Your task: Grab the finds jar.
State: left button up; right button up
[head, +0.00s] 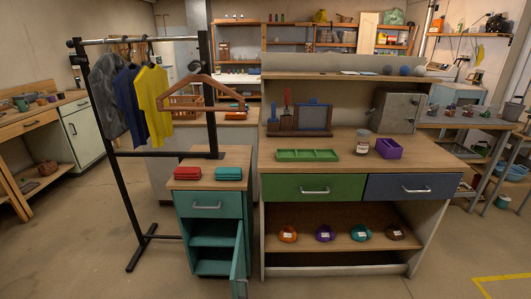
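A small clear jar with a pale label (362,142) stands upright on the wooden worktop, towards the back right. It looks like the finds jar, but the label is too small to read. A purple open box (389,148) stands just to its right, close beside it. Neither my left nor my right gripper is in view, and nothing is touching the jar.
A green divided tray (307,155) lies left of the jar, and a grey metal box (395,110) stands behind it. The worktop front (340,168) is mostly clear. A clothes rack (118,120) and a teal cabinet with an open door (238,262) stand left.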

aim_at(361, 145)
jog(key=i+l+u, duration=0.1)
jog(key=u, duration=0.2)
jog(key=l+u, duration=0.25)
jog(key=l+z, duration=0.1)
jog(key=z, duration=1.15)
